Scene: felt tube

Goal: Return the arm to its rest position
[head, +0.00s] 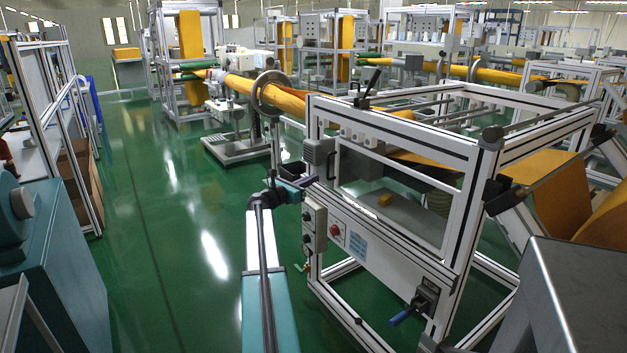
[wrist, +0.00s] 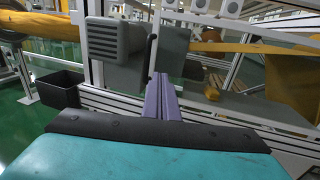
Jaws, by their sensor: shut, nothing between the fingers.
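My arm reaches forward from the bottom middle of the head view, and my gripper (head: 309,182) is at the near left corner of an aluminium-framed machine (head: 478,190). In the wrist view my gripper (wrist: 161,82) shows as two purple-grey fingers lying side by side. It is shut with nothing between the fingers. The fingertips point toward the machine's opening, below a grey ribbed box (wrist: 117,40). A small yellow-brown block (head: 385,200) lies on the grey plate inside the machine, apart from the gripper; the wrist view shows it too (wrist: 212,86).
A control box with buttons (head: 314,226) and a red button (head: 336,231) are close below my gripper. A small black bin (wrist: 58,88) is left of the fingers. An orange felt tube (head: 275,97) runs behind. Green floor (head: 170,230) is clear to the left.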

